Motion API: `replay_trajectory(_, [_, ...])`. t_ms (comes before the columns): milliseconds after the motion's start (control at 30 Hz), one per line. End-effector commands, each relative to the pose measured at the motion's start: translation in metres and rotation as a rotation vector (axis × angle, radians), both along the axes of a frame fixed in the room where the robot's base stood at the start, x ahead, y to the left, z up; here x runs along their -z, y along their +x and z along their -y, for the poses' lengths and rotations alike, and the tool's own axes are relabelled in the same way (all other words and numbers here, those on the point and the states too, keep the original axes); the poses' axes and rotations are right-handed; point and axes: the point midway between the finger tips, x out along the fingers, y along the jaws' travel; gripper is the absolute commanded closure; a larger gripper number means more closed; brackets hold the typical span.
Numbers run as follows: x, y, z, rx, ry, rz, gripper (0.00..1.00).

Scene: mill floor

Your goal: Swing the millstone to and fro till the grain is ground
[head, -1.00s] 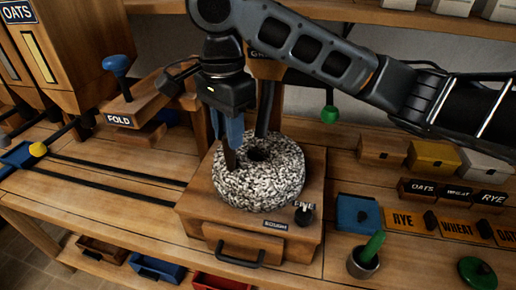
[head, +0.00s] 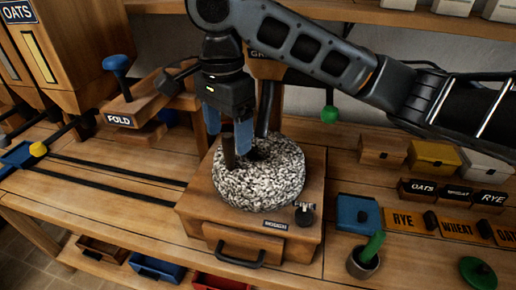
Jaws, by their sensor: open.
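The speckled grey millstone (head: 265,187) lies flat on a wooden mill box (head: 200,190) in the middle of the bench. A dark upright peg (head: 229,152) stands on the stone's left side, and a dark hole shows at its centre. My gripper (head: 229,138) is above the stone's far left part, pointing down. Its two blue fingers are spread apart, close to the peg; I cannot tell whether they touch it. The box has a dark knob (head: 304,214) at its front right corner and a drawer with a black handle (head: 240,260). No grain shows.
A FOLD lever block (head: 140,108) with a blue knob stands at the left. On the right are small lidded boxes (head: 432,157), grain label plates (head: 415,222), a blue block (head: 358,214) and a cup with a green handle (head: 365,258).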

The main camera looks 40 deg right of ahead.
Motion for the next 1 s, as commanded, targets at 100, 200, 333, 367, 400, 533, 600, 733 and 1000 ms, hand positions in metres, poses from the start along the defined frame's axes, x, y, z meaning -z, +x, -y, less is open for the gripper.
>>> replay_trajectory(100, [-0.001, 0.0, 0.0, 0.0, 0.0, 0.0, 0.23])
replay_trajectory(200, [-0.006, 0.0, 0.0, -0.001, 0.0, 0.001, 0.23])
replay_trajectory(333, [-0.017, 0.0, 0.0, -0.001, -0.002, 0.001, 0.23])
replay_trajectory(367, [-0.02, 0.0, 0.0, -0.001, -0.002, 0.001, 0.23])
replay_trajectory(400, [-0.024, 0.0, 0.0, -0.001, -0.002, 0.002, 0.23])
replay_trajectory(533, [-0.035, 0.0, 0.0, 0.0, -0.002, 0.002, 0.23])
replay_trajectory(600, [-0.042, 0.0, 0.0, -0.001, -0.002, 0.001, 0.23])
replay_trajectory(733, [-0.054, 0.0, 0.0, 0.0, -0.002, 0.001, 0.23])
replay_trajectory(1000, [-0.078, 0.0, 0.0, -0.001, -0.001, 0.001, 0.23])
